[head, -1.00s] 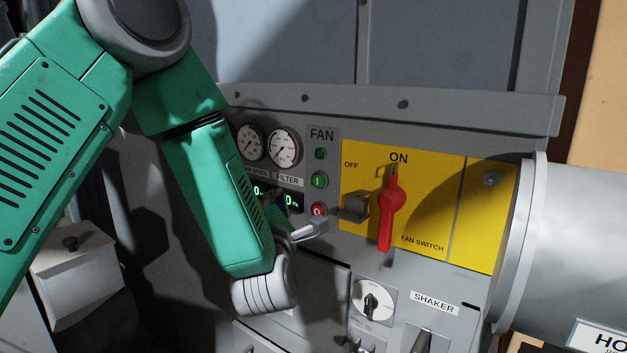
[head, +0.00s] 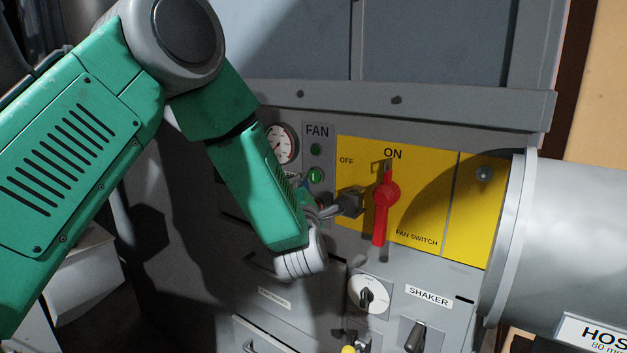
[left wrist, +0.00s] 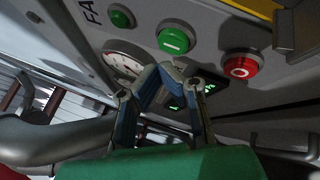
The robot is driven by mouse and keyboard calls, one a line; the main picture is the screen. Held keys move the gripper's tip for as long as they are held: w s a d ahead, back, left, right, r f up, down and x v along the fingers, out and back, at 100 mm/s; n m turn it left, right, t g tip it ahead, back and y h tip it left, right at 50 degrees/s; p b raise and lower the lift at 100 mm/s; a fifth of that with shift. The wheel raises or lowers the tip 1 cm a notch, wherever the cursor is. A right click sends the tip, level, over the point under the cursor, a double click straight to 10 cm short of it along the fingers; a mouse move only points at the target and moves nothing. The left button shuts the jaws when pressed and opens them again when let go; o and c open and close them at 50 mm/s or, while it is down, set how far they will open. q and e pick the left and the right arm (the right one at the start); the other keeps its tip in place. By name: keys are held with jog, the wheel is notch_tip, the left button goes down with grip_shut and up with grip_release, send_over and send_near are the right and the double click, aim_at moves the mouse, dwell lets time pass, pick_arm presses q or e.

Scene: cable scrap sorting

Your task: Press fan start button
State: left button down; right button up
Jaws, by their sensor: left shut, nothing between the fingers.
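The green start button (head: 316,175), marked with a bar, sits on the grey FAN strip below a small green lamp (head: 316,149). The left wrist view shows the button (left wrist: 175,40) large and unobstructed, with the red stop button (left wrist: 240,65) to its right. My left gripper (head: 322,208) is just below the green button in the head view, hiding the stop button there. In the left wrist view its closed fingertips (left wrist: 164,72) point at the panel beside the green button, and nothing is between them. I cannot tell whether they touch the panel. My right gripper is not in view.
A yellow FAN SWITCH plate (head: 432,195) with a red handle (head: 381,207) at ON and a dark block is right of the buttons. A shaker knob (head: 368,294) lies below. A large grey hose duct (head: 570,240) juts out at the right. A gauge (head: 281,145) is at the left.

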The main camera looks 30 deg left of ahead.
pick_arm(q)
jog(key=shift+w+d+r, duration=0.1)
jog(key=shift+w+d, duration=0.3)
jog(key=shift+w+a+b, duration=0.2)
jog(key=shift+a+b, duration=0.15)
jog(key=shift+a, duration=0.1)
jog(key=shift+w+d+r, duration=0.1)
jog(key=shift+w+d, duration=0.05)
jog(key=shift+d, duration=0.3)
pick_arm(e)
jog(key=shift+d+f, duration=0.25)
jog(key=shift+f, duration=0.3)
pick_arm(q)
jog(key=shift+w+a, duration=0.15)
jog(key=shift+a, duration=0.25)
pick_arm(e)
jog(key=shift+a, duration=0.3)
